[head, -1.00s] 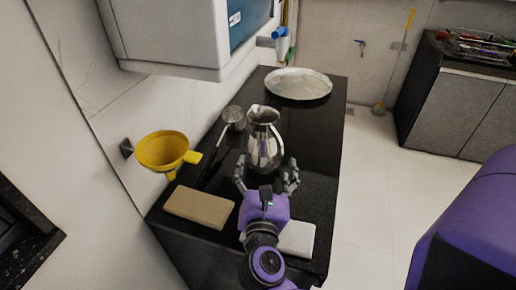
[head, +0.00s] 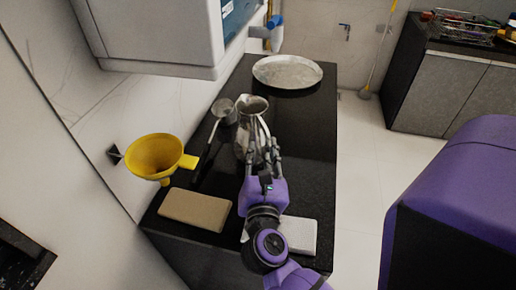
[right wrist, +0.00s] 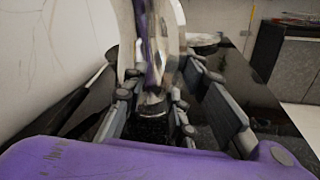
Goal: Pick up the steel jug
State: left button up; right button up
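The steel jug (head: 244,126) stands upright on the black counter (head: 310,150), near its middle, shiny with its mouth up. My right gripper (head: 262,148) is at the near right side of the jug, and its fingers overlap the jug's lower part in the head view. In the right wrist view the jug (right wrist: 156,42) shows large between the fingers of the gripper (right wrist: 158,90), which stand apart on either side. The fingers look open; whether they touch the jug cannot be told. My left gripper is not in view.
A small metal pot with a long dark handle (head: 223,108) stands close left of the jug. A round metal tray (head: 287,70) lies at the back. A tan block (head: 195,208) and a white block (head: 300,234) lie in front.

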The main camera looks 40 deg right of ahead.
grip_shut()
jog(key=shift+r, duration=0.15)
